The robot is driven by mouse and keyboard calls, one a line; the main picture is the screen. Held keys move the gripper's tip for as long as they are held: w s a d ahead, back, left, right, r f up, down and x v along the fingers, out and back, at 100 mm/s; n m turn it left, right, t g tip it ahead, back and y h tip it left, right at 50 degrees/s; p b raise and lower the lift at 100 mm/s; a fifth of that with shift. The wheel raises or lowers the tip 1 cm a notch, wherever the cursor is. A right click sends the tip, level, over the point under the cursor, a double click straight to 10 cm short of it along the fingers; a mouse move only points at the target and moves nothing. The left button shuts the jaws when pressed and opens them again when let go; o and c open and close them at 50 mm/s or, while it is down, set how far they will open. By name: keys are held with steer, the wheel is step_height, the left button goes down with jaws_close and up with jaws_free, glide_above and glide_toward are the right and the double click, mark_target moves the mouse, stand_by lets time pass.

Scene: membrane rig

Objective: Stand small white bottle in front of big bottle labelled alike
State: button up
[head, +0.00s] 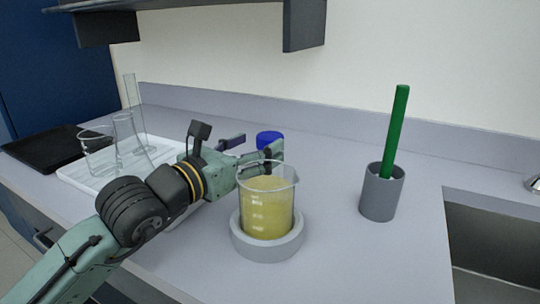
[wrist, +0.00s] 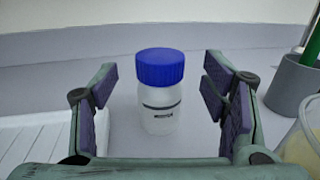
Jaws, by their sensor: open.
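A white bottle with a blue cap (wrist: 160,105) stands upright on the counter in the wrist view. It has a dark line and a small dark label, too small to read. In the head view only its blue cap (head: 269,139) shows clearly, behind my gripper (head: 252,150). My gripper also shows in the wrist view (wrist: 162,105), with its fingers spread to either side of the bottle and clear gaps between. It is open and holds nothing. I cannot tell from these views whether this is the small or the big bottle; no second bottle is in view.
A beaker of yellow liquid (head: 266,210) sits in a grey ring base (head: 268,246) close to my gripper's right. A grey cup (head: 381,194) holds a green stick (head: 396,130). A white tray (head: 75,178) with glassware is left. A sink (head: 495,240) is at right.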

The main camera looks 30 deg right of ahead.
steer(key=x, duration=0.4)
steer(key=shift+w+d+p, duration=0.1)
steer(key=shift+d+p, duration=0.3)
steer(key=shift+c, duration=0.4)
steer(key=c, duration=1.4)
steer(key=shift+r, duration=0.1)
